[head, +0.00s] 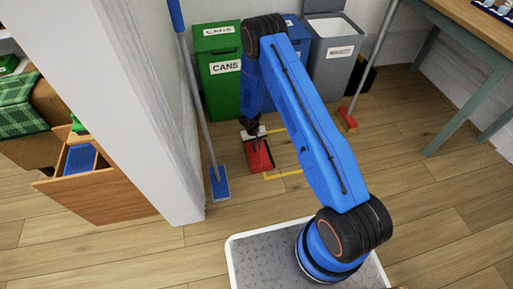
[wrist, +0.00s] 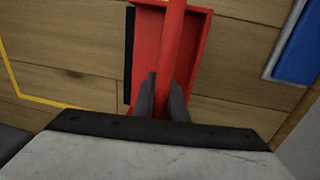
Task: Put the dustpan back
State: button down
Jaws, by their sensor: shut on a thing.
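The red dustpan (head: 260,156) is at the floor between the bins and my base, tilted slightly in the head view. My gripper (head: 250,127) is above its back end. In the wrist view the dustpan's red pan (wrist: 147,50) has a dark strip along its left edge. Its red handle runs between the two dark fingers of my gripper (wrist: 162,90), which are shut on it. A yellow outline (head: 284,175) is marked on the floor; the dustpan overlaps its left side in the head view. I cannot tell whether the pan touches the floor.
A blue-headed mop (head: 219,183) leans by the white wall end (head: 180,190), close left of the dustpan. A green cans bin (head: 219,85) and a grey bin (head: 334,70) stand behind. A red-headed broom (head: 347,118) is at right. Floor right of the outline is clear.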

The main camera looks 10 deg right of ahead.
jog(key=c, duration=1.8)
grip_release()
jog(key=shift+o, duration=0.2)
notch_tip(320, 180, up, 12)
jog(key=a, duration=0.1)
jog(key=shift+a+r, duration=0.15)
jog(key=shift+a, duration=0.1)
jog(key=s+d+r+t, duration=0.1)
jog(key=s+d+r, duration=0.15)
jog(key=r, duration=1.05)
jog(key=s+d+r, duration=0.2)
jog(key=s+r, duration=0.2)
jog(key=r, duration=0.8)
jog(key=s+d+r+t, duration=0.1)
jog(key=s+d+r, duration=0.25)
jog(key=r, duration=0.95)
jog(key=s+r+t, duration=0.1)
jog(key=s+r, duration=0.4)
jog(key=s, duration=0.6)
jog(key=s+d+r+t+y, duration=0.1)
jog(key=s+r, duration=0.5)
jog(key=s, duration=0.5)
jog(key=s+d+r, duration=0.1)
jog(key=s+r, duration=0.4)
jog(key=s, duration=0.6)
jog(key=shift+d+r+t, duration=0.15)
jog(key=shift+t, duration=0.25)
